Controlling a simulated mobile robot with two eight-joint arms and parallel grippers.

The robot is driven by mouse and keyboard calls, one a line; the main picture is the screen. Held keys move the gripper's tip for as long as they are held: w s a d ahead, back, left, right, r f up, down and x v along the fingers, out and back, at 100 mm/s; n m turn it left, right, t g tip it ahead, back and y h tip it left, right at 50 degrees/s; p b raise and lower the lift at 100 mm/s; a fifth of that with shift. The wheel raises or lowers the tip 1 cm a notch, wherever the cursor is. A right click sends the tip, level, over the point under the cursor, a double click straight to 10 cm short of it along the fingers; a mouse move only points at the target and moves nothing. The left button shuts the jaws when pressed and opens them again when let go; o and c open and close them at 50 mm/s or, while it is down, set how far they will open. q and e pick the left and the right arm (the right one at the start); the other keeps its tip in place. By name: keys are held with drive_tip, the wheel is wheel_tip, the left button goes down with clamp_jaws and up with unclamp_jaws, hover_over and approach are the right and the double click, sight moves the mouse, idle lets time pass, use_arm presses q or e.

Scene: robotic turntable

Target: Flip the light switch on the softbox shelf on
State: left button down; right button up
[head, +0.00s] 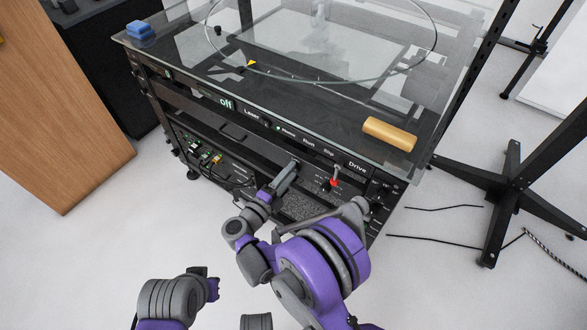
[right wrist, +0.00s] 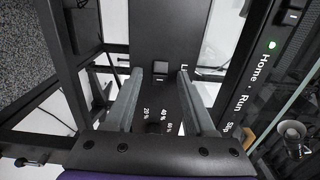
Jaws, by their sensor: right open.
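My right gripper (head: 284,178) is open at the front of the turntable frame, just left of a red-tipped lever (head: 334,181). In the right wrist view, its two grey fingers (right wrist: 160,92) stand apart over a dark panel. A small black square control (right wrist: 157,127) with percent marks lies between them, near the finger bases. A partly covered label starting with "L" shows by the right finger. I cannot clearly make out the light switch or its position. My left gripper (head: 207,283) is low in the head view, away from the frame; its fingers are unclear.
The glass-topped turntable (head: 280,77) bears a yellow cylinder (head: 389,134) and a blue block (head: 140,29). Its front strip has an "off" display (head: 226,104) and a green light (right wrist: 272,45). A black stand (head: 510,190) and floor cables are at right. Open floor lies left.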

idle(0.3)
clamp_jaws()
drive_tip(key=shift+s+d+n+t+y+b, duration=0.1)
drive_tip(key=shift+d+n+t+y+b, duration=0.25)
drive_tip(key=shift+n+t+y, duration=0.65)
drive_tip(key=shift+d+n+t+y, duration=0.15)
drive_tip(key=shift+n+t+y, duration=0.15)
drive_tip(key=shift+n+y, duration=1)
drive_tip(key=shift+m+y, duration=0.4)
